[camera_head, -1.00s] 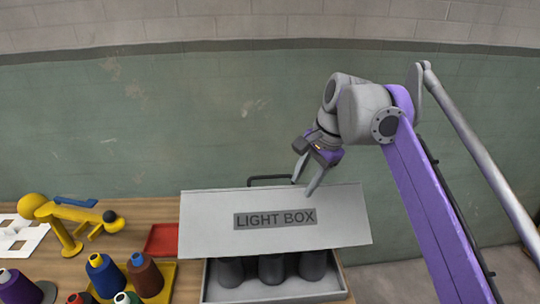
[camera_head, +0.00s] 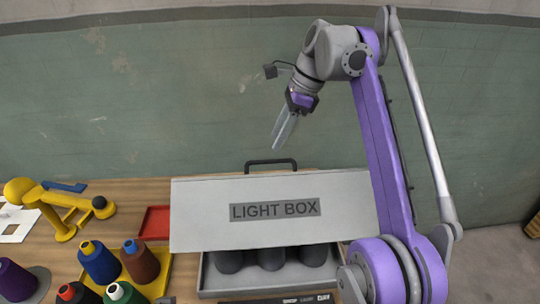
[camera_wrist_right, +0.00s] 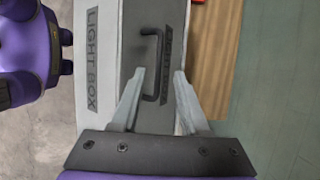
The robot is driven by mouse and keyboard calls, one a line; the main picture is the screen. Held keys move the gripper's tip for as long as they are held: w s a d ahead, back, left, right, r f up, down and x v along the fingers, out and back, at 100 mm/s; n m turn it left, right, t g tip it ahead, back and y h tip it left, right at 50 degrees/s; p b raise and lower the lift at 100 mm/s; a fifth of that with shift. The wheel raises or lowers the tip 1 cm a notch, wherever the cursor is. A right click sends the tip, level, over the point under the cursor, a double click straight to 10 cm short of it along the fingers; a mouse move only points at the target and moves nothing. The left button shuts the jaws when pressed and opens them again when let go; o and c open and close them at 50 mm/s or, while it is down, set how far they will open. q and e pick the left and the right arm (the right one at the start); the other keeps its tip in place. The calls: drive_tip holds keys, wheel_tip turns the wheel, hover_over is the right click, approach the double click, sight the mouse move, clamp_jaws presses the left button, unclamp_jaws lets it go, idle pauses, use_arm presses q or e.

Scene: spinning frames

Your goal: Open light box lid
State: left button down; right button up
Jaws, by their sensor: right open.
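The light box (camera_head: 204,284) stands on the table, with dark rounded objects inside its open front. Its pale grey lid (camera_head: 200,215), labelled LIGHT BOX, lies above and is raised at the front, so the inside shows below its lower edge. The dark lid handle (camera_head: 270,163) sticks up at the lid's far edge. My right gripper (camera_head: 281,133) is open and empty, pointing down just above the handle in the head view. In the right wrist view, the handle (camera_wrist_right: 152,68) appears between the fingers of the gripper (camera_wrist_right: 155,85), not gripped. My left gripper is not in view.
Left of the box are a red tray (camera_head: 156,222), a yellow tray (camera_head: 158,285) with thread spools (camera_head: 140,261), and a yellow tool-like stand (camera_head: 62,215). A green wall (camera_head: 120,140) is behind the table. A brown box edge (camera_head: 533,225) shows at far right.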

sight(266, 161)
drive_tip(key=x, duration=0.1)
drive_tip(key=b+x, duration=0.1)
drive_tip(key=x, duration=0.3)
drive_tip(key=shift+s+d, duration=0.1)
drive_tip(key=shift+s, duration=0.2)
drive_tip(key=shift+f, duration=0.25)
drive_tip(key=shift+w+a+f+b, duration=0.2)
drive_tip(key=shift+w+b, duration=0.05)
drive_tip(key=shift+b, duration=0.05)
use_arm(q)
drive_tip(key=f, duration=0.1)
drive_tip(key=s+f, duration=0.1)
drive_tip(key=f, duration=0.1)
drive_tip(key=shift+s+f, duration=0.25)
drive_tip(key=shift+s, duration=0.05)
use_arm(e)
clamp_jaws()
